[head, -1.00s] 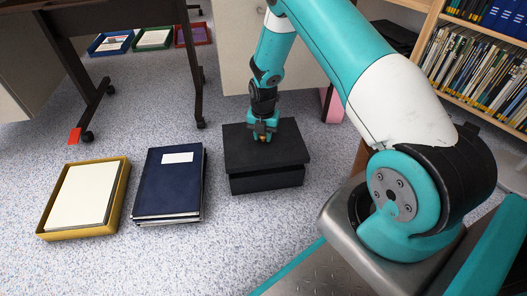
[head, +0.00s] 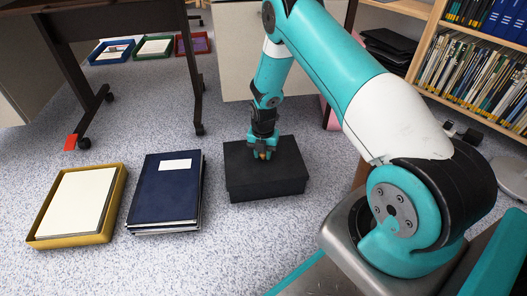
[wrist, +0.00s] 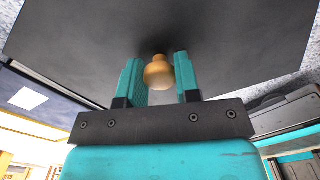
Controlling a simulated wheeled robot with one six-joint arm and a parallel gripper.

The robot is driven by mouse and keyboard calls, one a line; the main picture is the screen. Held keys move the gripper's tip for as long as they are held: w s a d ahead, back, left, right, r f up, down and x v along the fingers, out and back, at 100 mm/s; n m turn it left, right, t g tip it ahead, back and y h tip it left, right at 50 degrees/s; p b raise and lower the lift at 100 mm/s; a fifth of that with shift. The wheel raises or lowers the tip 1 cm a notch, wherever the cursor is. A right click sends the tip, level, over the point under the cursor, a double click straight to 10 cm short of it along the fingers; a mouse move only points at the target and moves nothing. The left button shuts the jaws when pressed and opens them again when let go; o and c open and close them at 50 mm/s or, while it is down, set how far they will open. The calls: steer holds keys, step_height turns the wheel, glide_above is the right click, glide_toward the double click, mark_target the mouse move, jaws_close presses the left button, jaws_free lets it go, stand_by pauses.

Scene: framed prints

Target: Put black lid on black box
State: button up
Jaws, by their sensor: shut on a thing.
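The black lid (head: 285,157) lies over the black box (head: 268,190) on the floor in the head view, its edges closely lined up with the box. No clear gap shows between them, and the box's inside is hidden. My gripper (head: 262,154) points down at the lid and is shut on its small brass-coloured knob. In the wrist view the knob (wrist: 159,72) sits between the two teal fingers, and the dark lid top (wrist: 230,40) fills most of the picture.
A dark blue stack of binders (head: 165,192) and a yellow tray with papers (head: 76,205) lie left of the box. A desk leg (head: 195,90) stands behind. A bookshelf (head: 470,70) is at the right. Speckled floor between them is free.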

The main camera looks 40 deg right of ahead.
steer(key=o, duration=1)
steer(key=shift+f, duration=0.1)
steer(key=shift+c, duration=0.2)
step_height(320, 180, up, 13)
steer(key=p, duration=0.8)
steer(key=s+a+r+m+y, duration=0.1)
steer(key=a+r+m, duration=0.25)
steer(key=r, duration=0.35)
steer(key=a+r+m, duration=0.2)
steer(key=a+r, duration=0.3)
steer(key=r, duration=0.1)
steer(key=s+a+r+m+y, duration=0.2)
steer(key=s+a+r+m, duration=0.6)
steer(key=s+a+r, duration=0.7)
steer(key=s+r+m+y, duration=0.1)
steer(key=s+r+m, duration=0.4)
steer(key=s, duration=0.7)
steer(key=shift+a+r, duration=0.15)
steer(key=shift+a, duration=0.1)
